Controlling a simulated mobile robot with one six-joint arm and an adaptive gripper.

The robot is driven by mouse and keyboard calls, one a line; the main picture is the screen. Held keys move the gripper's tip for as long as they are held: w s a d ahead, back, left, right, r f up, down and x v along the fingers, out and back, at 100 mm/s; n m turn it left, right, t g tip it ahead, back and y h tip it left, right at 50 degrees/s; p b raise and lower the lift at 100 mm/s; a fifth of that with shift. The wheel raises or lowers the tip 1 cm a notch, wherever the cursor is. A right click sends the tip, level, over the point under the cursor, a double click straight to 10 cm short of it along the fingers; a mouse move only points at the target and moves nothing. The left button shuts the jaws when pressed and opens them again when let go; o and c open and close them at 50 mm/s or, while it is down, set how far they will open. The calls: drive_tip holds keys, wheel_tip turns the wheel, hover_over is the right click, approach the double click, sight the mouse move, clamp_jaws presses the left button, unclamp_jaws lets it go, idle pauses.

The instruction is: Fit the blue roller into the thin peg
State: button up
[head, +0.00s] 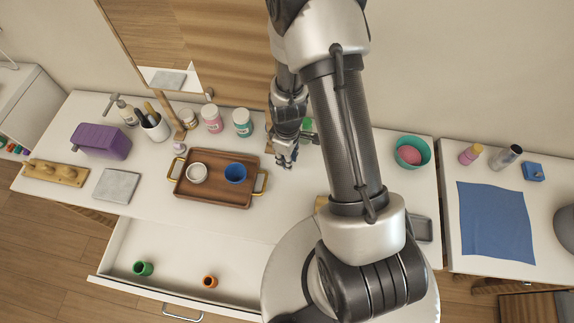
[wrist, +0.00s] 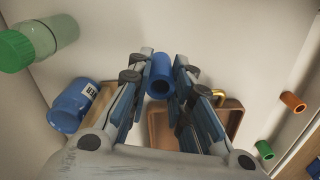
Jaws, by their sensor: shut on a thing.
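My gripper (head: 286,161) is above the counter, just right of the wooden tray. In the wrist view its fingers (wrist: 161,72) are shut on the blue roller (wrist: 161,85), a short hollow tube with its open end towards the camera. I cannot make out the roller in the head view, where the gripper hides it. A wooden peg board (head: 55,172) with several short pegs lies at the far left of the counter. I cannot tell which peg is the thin one. The board is not seen in the wrist view.
The tray (head: 215,203) holds a white cup (head: 196,173) and a blue cup (head: 235,173). A purple box (head: 101,141) and grey slab (head: 116,186) are near the board. The open drawer (head: 200,243) holds green (head: 143,268) and orange (head: 210,281) rollers. Jars stand behind.

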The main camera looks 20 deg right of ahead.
drive_tip(key=shift+f+b, duration=0.5)
drive_tip(key=shift+f, duration=1.6)
drive_tip(key=shift+f, duration=0.15)
drive_tip(key=o, duration=0.8)
drive_tip(key=shift+c, duration=0.2)
